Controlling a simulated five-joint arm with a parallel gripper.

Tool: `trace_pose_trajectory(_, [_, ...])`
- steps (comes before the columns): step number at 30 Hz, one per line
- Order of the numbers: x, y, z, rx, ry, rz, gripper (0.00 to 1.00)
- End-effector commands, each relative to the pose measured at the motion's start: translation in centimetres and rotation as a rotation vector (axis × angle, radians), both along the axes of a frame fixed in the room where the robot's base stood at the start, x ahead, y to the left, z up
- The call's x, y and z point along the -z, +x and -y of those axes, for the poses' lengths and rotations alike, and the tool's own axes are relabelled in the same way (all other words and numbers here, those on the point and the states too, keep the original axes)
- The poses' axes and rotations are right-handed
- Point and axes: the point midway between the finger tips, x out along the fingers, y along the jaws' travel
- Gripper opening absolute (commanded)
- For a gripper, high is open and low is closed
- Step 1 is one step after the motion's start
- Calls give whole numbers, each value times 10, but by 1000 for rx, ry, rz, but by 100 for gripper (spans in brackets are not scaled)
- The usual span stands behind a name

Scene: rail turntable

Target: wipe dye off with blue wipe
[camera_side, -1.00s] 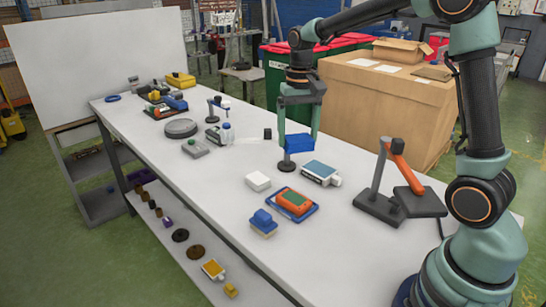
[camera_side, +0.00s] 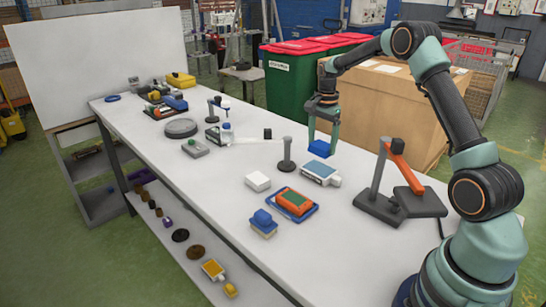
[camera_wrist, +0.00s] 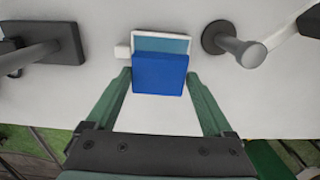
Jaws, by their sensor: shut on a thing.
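My gripper (camera_side: 322,138) is shut on a bright blue block, the blue wipe (camera_side: 320,149), and holds it near the table's far edge. In the wrist view the wipe (camera_wrist: 160,75) sits between the two green fingers. A flat white piece with a grey-blue top and a small white nub (camera_side: 320,171) lies on the table in front of the wipe. In the wrist view the wipe partly covers this piece (camera_wrist: 160,44). I cannot make out any dye mark for certain.
A dark post on a round base (camera_side: 286,160) stands to the left. A dark stand with an orange arm (camera_side: 398,165) stands to the right. An orange item on a blue tray (camera_side: 291,203), a white block (camera_side: 257,181) and a blue-topped brush (camera_side: 263,222) lie nearer the front.

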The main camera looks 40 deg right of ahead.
Motion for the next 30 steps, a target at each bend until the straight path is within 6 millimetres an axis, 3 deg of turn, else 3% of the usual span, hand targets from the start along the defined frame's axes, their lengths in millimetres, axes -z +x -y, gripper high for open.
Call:
trace_pose_trajectory(8, [7,0,-1,-3,1,-2,42])
trace_pose_trajectory(21, [43,0,-1,-4,1,-1,42])
trace_pose_trajectory(30, [48,0,-1,-4,0,0,42])
